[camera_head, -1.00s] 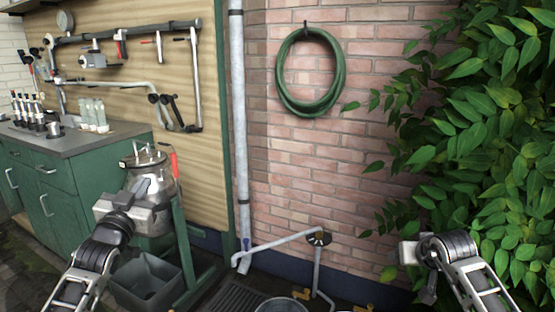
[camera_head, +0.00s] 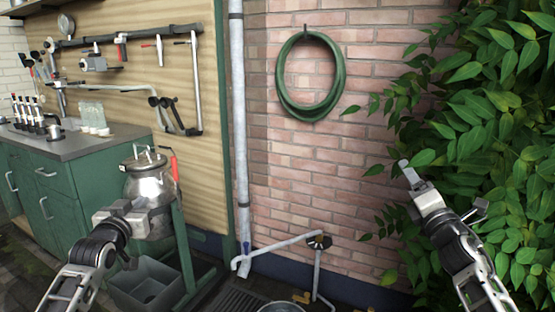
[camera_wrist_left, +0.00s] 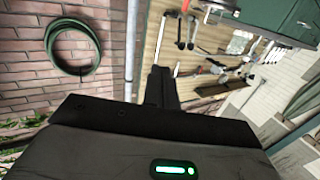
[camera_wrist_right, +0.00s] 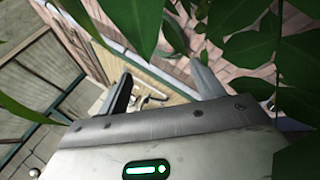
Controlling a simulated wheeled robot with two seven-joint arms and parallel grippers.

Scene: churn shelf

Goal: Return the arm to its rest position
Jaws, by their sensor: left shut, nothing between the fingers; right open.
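My left gripper (camera_head: 147,203) is at the lower left of the head view, in front of the metal churn (camera_head: 152,184), and is shut and empty. In the left wrist view its fingers (camera_wrist_left: 160,87) are together with nothing between them. My right gripper (camera_head: 408,172) is at the right of the head view, pointing up beside the leaves. In the right wrist view its two fingers (camera_wrist_right: 162,86) stand apart with nothing between them. Leaves hang close around it there and partly cover that view.
Leafy climber (camera_head: 480,130) fills the right side, close to my right arm. A green cabinet (camera_head: 85,190) with a grey worktop stands left. A dark bin (camera_head: 150,283) is beside my left arm. A green hose (camera_head: 284,85) hangs on the brick wall.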

